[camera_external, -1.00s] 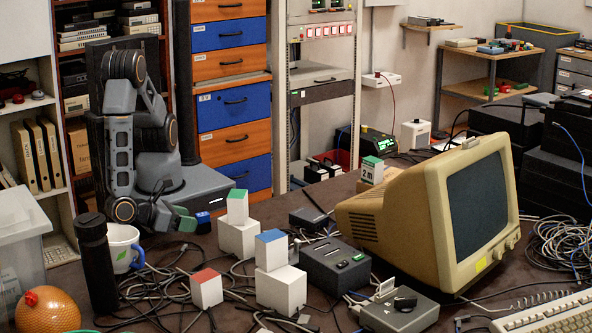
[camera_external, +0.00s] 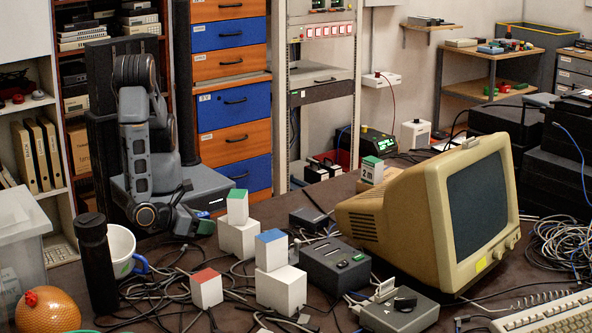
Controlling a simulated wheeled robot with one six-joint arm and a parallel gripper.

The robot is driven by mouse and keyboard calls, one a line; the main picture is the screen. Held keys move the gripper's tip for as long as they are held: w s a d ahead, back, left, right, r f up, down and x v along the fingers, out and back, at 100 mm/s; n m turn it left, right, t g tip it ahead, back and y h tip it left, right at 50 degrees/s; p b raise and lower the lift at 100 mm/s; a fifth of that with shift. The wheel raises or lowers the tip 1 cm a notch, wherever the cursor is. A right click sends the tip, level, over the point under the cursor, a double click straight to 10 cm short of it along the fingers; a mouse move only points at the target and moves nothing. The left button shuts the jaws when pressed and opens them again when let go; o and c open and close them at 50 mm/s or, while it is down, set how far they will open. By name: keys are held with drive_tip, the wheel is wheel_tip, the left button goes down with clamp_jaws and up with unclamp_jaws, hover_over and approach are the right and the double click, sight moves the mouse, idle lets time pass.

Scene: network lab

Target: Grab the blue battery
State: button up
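My gripper (camera_external: 190,222) is low over the cluttered table, left of the white block with the green top. Its fingers are dark and small here, and I cannot tell whether they are open or shut. No blue battery can be clearly made out now. The spot where a small blue object showed before is covered by or beside my fingertips. Whether that object is between the fingers cannot be told.
A white mug (camera_external: 120,251) with a blue handle and a black bottle (camera_external: 96,262) stand left of my gripper. White blocks with green (camera_external: 238,207), blue (camera_external: 271,250) and red (camera_external: 206,288) tops stand to the right. Loose cables cover the table front. A beige monitor (camera_external: 436,215) stands further right.

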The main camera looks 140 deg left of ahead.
clamp_jaws()
